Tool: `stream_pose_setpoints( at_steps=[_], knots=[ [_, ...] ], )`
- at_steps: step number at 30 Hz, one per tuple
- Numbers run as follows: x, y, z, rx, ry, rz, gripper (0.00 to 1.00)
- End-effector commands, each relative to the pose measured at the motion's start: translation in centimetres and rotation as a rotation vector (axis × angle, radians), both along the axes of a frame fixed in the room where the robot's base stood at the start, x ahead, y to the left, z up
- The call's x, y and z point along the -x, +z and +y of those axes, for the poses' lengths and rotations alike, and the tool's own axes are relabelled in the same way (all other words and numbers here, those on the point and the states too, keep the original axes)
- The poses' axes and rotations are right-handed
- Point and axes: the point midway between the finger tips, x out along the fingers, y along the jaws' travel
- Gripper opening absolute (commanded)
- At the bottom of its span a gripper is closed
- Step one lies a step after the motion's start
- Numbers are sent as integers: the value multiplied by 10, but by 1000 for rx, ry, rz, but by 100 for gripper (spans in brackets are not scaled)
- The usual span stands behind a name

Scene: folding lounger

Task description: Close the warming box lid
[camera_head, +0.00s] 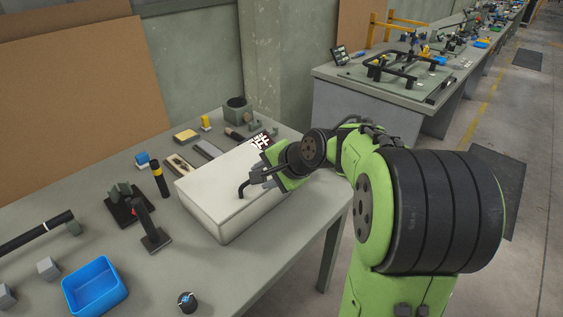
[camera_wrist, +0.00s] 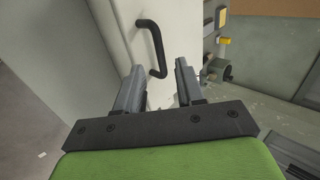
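The white warming box (camera_head: 238,218) stands on the grey workbench. Its lid (camera_head: 218,178) lies flat across the top and looks down on the box; I cannot tell whether a small gap is left. The black bent handle (camera_head: 243,188) is on the lid and also shows in the wrist view (camera_wrist: 155,45). My gripper (camera_head: 257,178) is over the lid, close to the handle. In the wrist view its two fingers (camera_wrist: 158,80) are apart, with the handle's near end about between the fingertips. I cannot tell whether they touch it.
The workbench (camera_head: 165,275) holds a blue bin (camera_head: 95,287), a black stand (camera_head: 153,235), a black-and-yellow cylinder (camera_head: 159,180) and a small round black item (camera_head: 187,302). Several tools lie behind the box. Bench surface is free in front of the box.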

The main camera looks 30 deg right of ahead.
Motion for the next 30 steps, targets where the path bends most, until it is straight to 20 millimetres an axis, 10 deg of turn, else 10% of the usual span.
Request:
stream_pose_setpoints(
  at_steps=[12, 30],
  knots=[
    [73, 80, -24, 1, -3, 0, 38],
    [81, 84, -26, 0, 0, 1, 38]
  ],
)
